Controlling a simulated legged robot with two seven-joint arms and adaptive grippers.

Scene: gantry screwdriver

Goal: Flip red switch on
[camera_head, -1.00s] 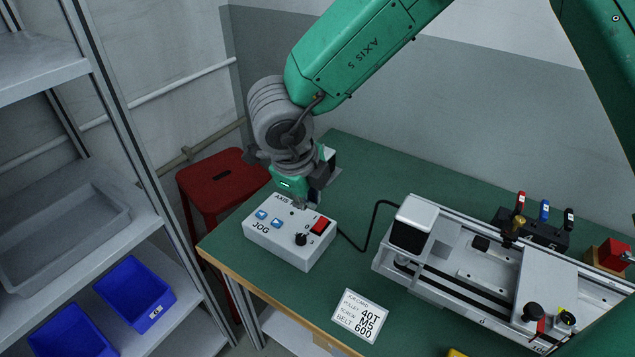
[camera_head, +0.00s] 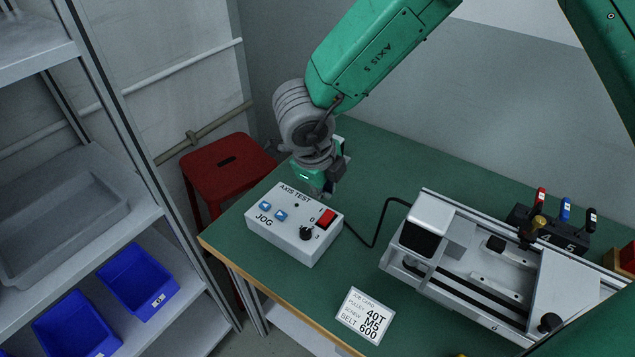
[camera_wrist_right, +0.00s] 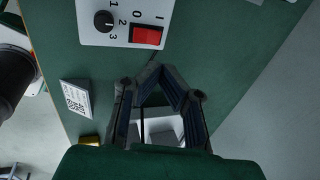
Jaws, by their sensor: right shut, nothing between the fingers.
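The red switch (camera_head: 326,217) is a rocker on the top right of the white AXIS TEST control box (camera_head: 282,244). In the right wrist view the red switch (camera_wrist_right: 146,35) lies between marks I and 0, beyond my fingertips. I cannot tell which way it is tilted. My right gripper (camera_head: 325,194) is shut and empty, pointing down by the box's back edge, just behind the switch. In the right wrist view the fingertips of this gripper (camera_wrist_right: 155,68) meet, with a gap in the picture between them and the switch. My left gripper is out of view.
A black knob (camera_head: 306,233) and two blue JOG buttons (camera_head: 273,210) share the box top. A cable runs right to the gantry machine (camera_head: 440,275). A job card (camera_head: 365,315) lies in front on the green table (camera_head: 300,285). A red stool (camera_head: 228,165) stands behind left.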

